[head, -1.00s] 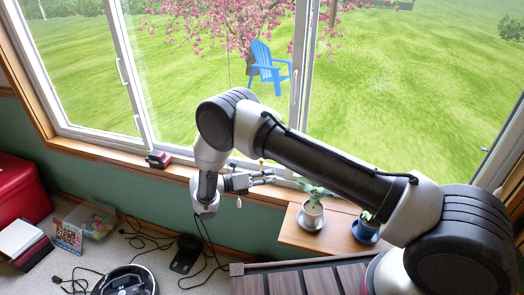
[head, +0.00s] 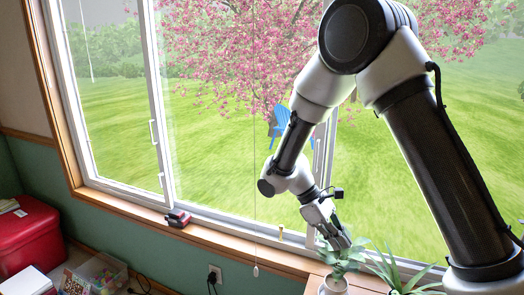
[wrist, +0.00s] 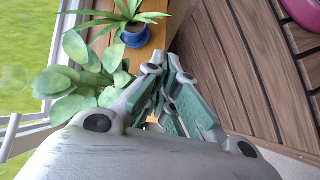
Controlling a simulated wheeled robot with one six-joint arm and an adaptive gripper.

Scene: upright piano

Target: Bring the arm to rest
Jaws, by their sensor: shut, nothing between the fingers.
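My gripper (head: 334,238) hangs at the end of my bent arm, in front of the window and pointing down at the right. Its fingers are shut and empty. In the head view it overlaps a broad-leaved plant (head: 345,262); I cannot tell whether they touch. In the wrist view my gripper (wrist: 168,95) shows its closed grey and green fingers, with the broad leaves (wrist: 75,82) beside them on the left. My elbow is raised high and my upper arm slopes up from the lower right.
A spiky plant (head: 398,278) stands beside it; the wrist view shows its blue pot (wrist: 136,38) on a wooden shelf (wrist: 168,12). Brown slatted boards (wrist: 240,60) lie to the right. A red box (head: 28,235) stands far left.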

